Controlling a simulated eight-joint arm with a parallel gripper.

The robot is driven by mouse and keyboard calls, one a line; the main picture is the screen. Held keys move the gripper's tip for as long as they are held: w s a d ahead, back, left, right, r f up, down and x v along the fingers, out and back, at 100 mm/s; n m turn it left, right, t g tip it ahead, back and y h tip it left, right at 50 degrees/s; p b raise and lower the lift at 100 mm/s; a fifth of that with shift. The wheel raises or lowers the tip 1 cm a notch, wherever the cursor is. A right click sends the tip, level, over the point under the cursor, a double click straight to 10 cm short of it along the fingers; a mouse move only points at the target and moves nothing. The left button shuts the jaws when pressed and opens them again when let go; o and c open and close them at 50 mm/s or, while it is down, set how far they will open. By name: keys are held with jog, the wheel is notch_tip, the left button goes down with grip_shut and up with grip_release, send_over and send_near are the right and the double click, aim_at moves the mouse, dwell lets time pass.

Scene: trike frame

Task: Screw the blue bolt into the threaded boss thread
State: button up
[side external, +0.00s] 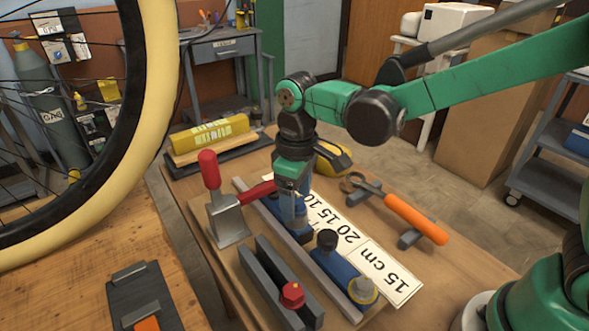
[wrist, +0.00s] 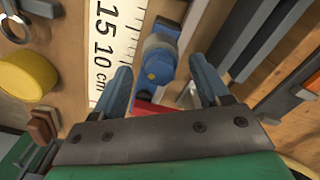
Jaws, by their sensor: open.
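My gripper (side external: 293,222) points down over the bench fixture, beside the red-handled clamp. In the wrist view, my gripper (wrist: 160,63) is open, with one finger on each side of a blue bolt head (wrist: 157,66). No contact between the fingers and the bolt head can be made out. The blue bolt head stands over a blue block (wrist: 163,40); its shank is hidden. In the side view my fingers cover the bolt. I cannot make out the threaded boss thread or whether the bolt is in it.
A toggle clamp (side external: 229,222) stands close left of my gripper, its red arm reaching toward it. Nearby are a blue block (side external: 336,272) with a black knob (side external: 327,240), a red knob (side external: 292,294) between dark rails, a white ruler (side external: 395,270) and an orange-handled tool (side external: 415,220).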

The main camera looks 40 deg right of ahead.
aim_at(297, 200)
jog(key=shift+f, duration=0.55)
grip_shut()
grip_release()
jog(key=shift+r, duration=0.15)
jog(key=shift+r, duration=2.7)
